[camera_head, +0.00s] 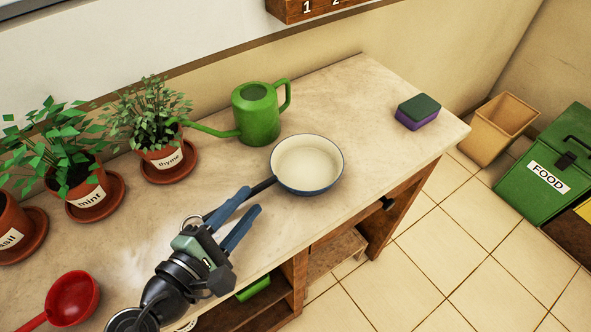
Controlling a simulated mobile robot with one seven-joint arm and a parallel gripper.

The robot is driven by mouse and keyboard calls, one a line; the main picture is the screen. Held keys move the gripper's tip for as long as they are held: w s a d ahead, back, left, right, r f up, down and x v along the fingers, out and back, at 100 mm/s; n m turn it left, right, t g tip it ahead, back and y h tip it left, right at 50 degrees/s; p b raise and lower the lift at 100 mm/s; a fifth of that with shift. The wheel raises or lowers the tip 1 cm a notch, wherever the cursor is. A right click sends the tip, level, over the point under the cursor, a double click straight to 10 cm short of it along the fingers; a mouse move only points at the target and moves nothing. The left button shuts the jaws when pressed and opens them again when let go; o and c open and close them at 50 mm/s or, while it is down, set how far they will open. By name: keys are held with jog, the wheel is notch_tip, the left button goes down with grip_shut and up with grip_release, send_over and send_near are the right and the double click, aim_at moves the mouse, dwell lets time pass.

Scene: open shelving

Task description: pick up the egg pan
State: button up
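The egg pan (307,164) is a small round pan with a cream inside, a blue rim and a dark handle (262,187). It sits upright on the counter, its handle pointing down and left toward my gripper. My gripper (252,200) has two blue fingers spread apart with a gap between them. It is open and reaches in from the lower left. Its upper finger lies close to the handle's end in the picture; I cannot tell whether they touch. The handle's far end is partly hidden by or near that finger.
A green watering can (257,115) stands just behind the pan. Potted mint (90,195) and thyme (167,160) stand at the left. A red ladle (72,298) lies at the lower left. A sponge (418,112) lies at the right. The counter (350,95) is clear between the watering can and sponge.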

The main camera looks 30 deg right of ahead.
aim_at(264, 186)
jog(key=x, duration=0.5)
jog(key=shift+s+d+f, duration=0.1)
grip_shut()
dwell(1.2)
